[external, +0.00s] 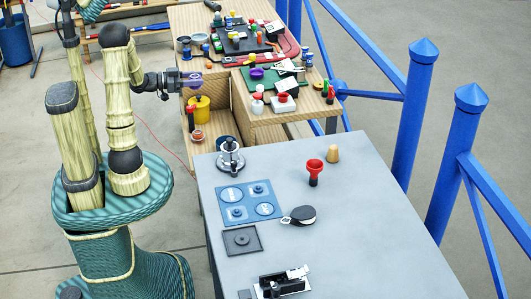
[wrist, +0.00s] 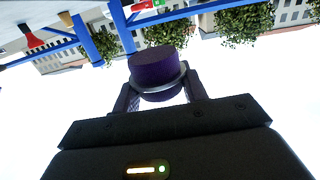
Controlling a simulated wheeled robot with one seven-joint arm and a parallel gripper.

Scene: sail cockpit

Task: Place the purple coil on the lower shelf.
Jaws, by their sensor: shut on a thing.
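My gripper (wrist: 160,92) is shut on the purple coil (wrist: 158,67), a dark purple cylinder with a grey band around it, held between the two fingers in the wrist view. In the external view my gripper (external: 193,80) reaches out to the right, level with the wooden bench's near-left corner, and the coil in it is small and hard to make out. Below it is the open side of the wooden bench, with the lower shelf (external: 216,126) inside. A yellow mug (external: 203,110) stands in that opening, just under my gripper. The inner part of the shelf is partly hidden.
The bench top (external: 265,118) is crowded with small items, including a purple ring (external: 257,73). A grey table (external: 340,220) stands in front, with blue railings (external: 412,110) at right.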

